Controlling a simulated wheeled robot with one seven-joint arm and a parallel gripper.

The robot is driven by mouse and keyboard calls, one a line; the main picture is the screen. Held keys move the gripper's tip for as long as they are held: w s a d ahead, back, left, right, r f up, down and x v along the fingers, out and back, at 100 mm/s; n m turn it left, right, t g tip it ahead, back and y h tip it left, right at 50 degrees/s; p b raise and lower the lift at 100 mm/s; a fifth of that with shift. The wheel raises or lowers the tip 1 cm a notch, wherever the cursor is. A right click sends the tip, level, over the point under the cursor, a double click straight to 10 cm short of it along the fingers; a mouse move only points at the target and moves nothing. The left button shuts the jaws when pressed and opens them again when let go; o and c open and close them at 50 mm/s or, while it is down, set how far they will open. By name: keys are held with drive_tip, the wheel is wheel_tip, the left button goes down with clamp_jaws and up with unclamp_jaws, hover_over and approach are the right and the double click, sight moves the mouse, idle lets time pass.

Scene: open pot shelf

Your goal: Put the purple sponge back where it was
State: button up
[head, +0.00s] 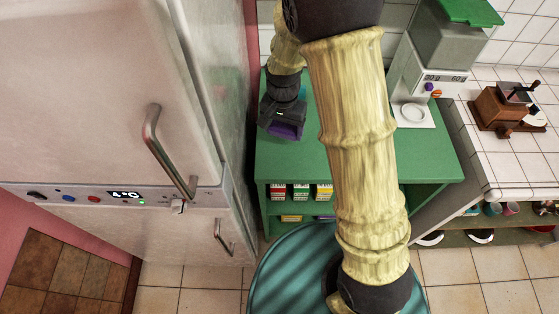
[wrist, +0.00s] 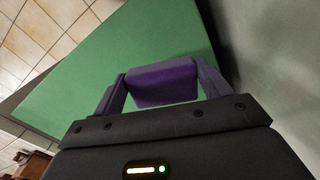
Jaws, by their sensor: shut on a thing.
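My gripper (head: 283,122) is shut on the purple sponge (head: 286,131) at the left part of the green shelf unit's top (head: 320,165). In the wrist view the purple sponge (wrist: 162,82) sits between the two fingers of my gripper (wrist: 160,84), with the green top (wrist: 100,75) beyond it. I cannot tell whether the sponge touches the top or is held just above it. My arm hides the middle of the shelf unit in the head view.
A fridge (head: 120,110) stands close on the left. Small boxes (head: 300,191) fill an open compartment under the green top. A grinder with a green lid (head: 410,85) stands at the back right. A wooden hand mill (head: 505,108) is on the tiled counter. The green top's front is clear.

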drive_tip(key=shift+s+a+r+m, duration=0.15)
drive_tip(key=shift+s+a+r, duration=0.15)
drive_tip(key=shift+a, duration=0.15)
drive_tip(key=shift+s+a+r+m, duration=0.15)
drive_tip(key=shift+s+a+r, duration=0.15)
drive_tip(key=shift+a, duration=0.15)
drive_tip(key=shift+f, duration=0.1)
hover_over(277, 157)
wheel_tip(277, 157, down, 6)
drive_tip(key=shift+f, duration=0.1)
wheel_tip(277, 157, down, 4)
drive_tip(key=shift+w+r, duration=0.1)
drive_tip(key=shift+r, duration=0.05)
drive_tip(key=shift+s, duration=0.2)
